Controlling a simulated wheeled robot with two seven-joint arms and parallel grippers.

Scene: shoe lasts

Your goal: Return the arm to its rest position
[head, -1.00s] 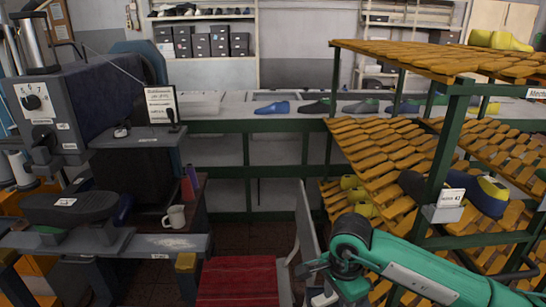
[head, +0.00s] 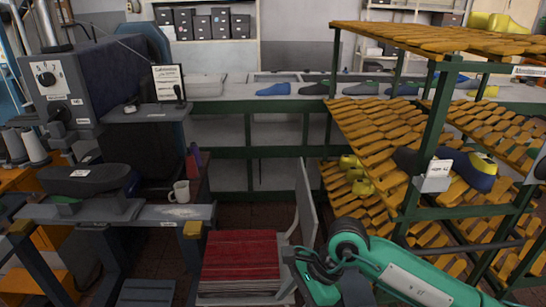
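My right arm, green and dark grey, comes in from the lower right and is bent at a dark round joint. Its end, where my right gripper (head: 303,262) seems to be, lies beside a grey upright panel (head: 306,203), at the right of a stack of red sheets (head: 240,262). Grey parts there are small and overlap, so I cannot tell whether fingers are open or shut. I see no object held there. My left arm and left gripper are out of view.
A green-framed rack (head: 436,125) with orange slatted shelves stands close at the right, behind my arm. A blue shoe last (head: 476,176) lies on it. A grey machine (head: 65,85) and a bench with a white mug (head: 180,191) stand left. Bare floor shows mid-view.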

